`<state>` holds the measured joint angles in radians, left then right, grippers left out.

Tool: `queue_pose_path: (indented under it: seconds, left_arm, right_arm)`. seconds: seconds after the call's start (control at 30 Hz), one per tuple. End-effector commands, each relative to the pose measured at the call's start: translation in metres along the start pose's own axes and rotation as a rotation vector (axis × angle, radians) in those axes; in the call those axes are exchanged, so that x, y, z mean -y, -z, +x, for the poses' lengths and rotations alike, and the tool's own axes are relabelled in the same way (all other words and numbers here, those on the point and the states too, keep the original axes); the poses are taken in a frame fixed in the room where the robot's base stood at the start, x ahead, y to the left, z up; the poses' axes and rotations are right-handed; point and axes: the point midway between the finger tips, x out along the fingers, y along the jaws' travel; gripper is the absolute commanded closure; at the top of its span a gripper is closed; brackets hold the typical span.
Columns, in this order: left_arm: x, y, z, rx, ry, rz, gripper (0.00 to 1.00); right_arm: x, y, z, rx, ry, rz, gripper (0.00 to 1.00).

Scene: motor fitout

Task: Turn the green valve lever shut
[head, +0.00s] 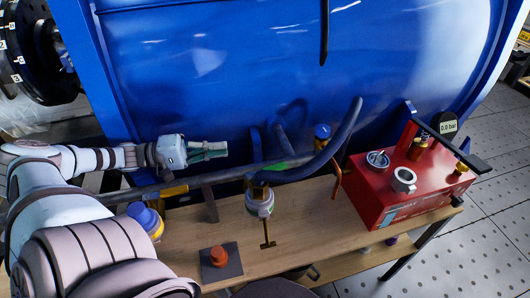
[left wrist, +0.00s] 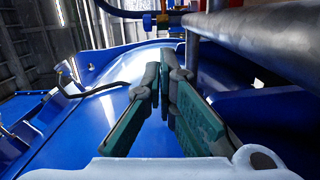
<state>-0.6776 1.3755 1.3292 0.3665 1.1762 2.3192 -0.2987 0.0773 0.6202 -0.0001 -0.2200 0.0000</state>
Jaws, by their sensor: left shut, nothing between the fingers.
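A small green piece (head: 279,167), which may be the green valve lever, shows on the grey pipe (head: 230,174) in front of the blue tank. Its exact shape and angle are too small to tell. My left gripper (head: 224,150) is to the left of the green piece and apart from it, above the pipe. Its green fingers point right and are shut with nothing between them. In the left wrist view the fingers (left wrist: 165,75) come together in front of the blue tank surface. My right gripper is not in view.
The blue tank (head: 240,70) fills the back. A dark hose (head: 335,145) curves over the pipe right of the green piece. An orange lever (head: 336,187) stands further right. A red box with a gauge (head: 400,205) sits on the wooden bench (head: 310,235).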

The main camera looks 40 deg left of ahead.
Motion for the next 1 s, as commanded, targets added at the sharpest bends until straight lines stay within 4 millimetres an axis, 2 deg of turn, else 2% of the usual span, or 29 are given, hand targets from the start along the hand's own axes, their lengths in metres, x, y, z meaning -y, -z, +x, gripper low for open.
queue_pose_path:
  seconds: [0.07,0.23,0.47,0.57,0.63,0.7,0.83,1.0]
  left_arm:
    - [0.003,-0.004,0.0,-0.004,0.005,-0.044,1.0]
    - [0.003,-0.005,0.023,0.0,0.001,-0.046,1.0]
    - [0.007,-0.006,0.074,0.001,-0.001,-0.045,1.0]
    - [0.009,-0.006,0.095,0.001,-0.001,-0.044,1.0]
    - [-0.003,-0.017,0.099,-0.002,0.001,-0.053,1.0]
    - [-0.006,-0.027,0.102,-0.001,0.001,-0.053,1.0]
    - [-0.004,-0.04,0.105,-0.002,0.002,-0.05,1.0]
    - [-0.002,-0.044,0.105,-0.003,0.002,-0.049,1.0]
  right_arm:
    - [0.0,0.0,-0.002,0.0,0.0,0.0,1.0]
    - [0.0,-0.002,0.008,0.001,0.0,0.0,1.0]
    - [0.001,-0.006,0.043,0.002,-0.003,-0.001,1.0]
    - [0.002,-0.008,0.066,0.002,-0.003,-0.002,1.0]
    - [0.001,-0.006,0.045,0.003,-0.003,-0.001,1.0]
    - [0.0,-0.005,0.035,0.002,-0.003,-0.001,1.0]
    - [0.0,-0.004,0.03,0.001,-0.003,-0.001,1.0]
    - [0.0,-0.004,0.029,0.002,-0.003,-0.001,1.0]
